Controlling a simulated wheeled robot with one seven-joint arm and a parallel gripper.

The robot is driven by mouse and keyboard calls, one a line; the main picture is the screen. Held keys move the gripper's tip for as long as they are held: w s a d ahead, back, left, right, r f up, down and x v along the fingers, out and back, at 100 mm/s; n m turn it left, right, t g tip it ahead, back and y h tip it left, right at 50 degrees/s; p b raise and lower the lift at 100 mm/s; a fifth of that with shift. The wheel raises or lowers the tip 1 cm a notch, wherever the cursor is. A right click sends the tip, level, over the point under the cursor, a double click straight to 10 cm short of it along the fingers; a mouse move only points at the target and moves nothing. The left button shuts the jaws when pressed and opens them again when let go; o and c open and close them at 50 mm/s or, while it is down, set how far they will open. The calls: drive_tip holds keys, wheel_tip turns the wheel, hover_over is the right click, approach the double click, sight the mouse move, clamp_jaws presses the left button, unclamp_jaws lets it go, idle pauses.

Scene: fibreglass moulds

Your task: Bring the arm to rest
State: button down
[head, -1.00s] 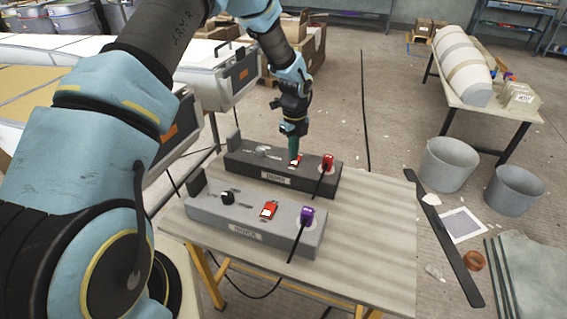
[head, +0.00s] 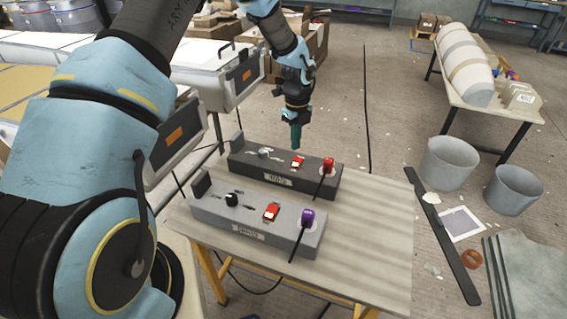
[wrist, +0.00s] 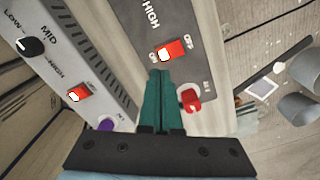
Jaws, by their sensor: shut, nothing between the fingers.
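My gripper (head: 296,140) has slim green fingers pointing down, and they are shut with nothing between them. In the head view it is above the dark control box (head: 240,162), apart from its red rocker switch (head: 298,162). In the wrist view the closed fingers (wrist: 166,74) reach up the picture to just below that red switch (wrist: 172,50). The dark box also has a grey knob (head: 264,152) and a red plug (head: 328,165). A light grey box (head: 275,235) stands in front, with a black knob (head: 232,199), a red switch (head: 271,212) and a purple plug (head: 307,217).
Both boxes stand on a wooden table (head: 375,220), whose right part is clear. Long white cases (head: 225,80) stand behind on the left. Two grey buckets (head: 449,162) stand on the floor at the right, near a table (head: 490,112) with a wrapped cylinder.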

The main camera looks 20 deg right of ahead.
drive_tip(key=a+r+n, duration=0.6)
drive_tip(key=a+n, duration=0.1)
drive_tip(key=a, duration=0.3)
drive_tip(key=a+r+n, duration=0.6)
drive_tip(key=a+n, duration=0.1)
drive_tip(key=a, duration=0.3)
drive_tip(key=s+a+r+n, duration=0.2)
drive_tip(key=s+a+n, duration=0.3)
drive_tip(key=a+n, duration=0.3)
drive_tip(key=s+a+r+n+t+b, duration=0.1)
drive_tip(key=s+a+r+n, duration=0.2)
drive_tip(key=s+a+n, duration=0.3)
drive_tip(key=a+n, duration=0.2)
drive_tip(key=n, duration=0.1)
drive_tip(key=shift+a+r+n+t, duration=0.3)
drive_tip(key=shift+a, duration=0.05)
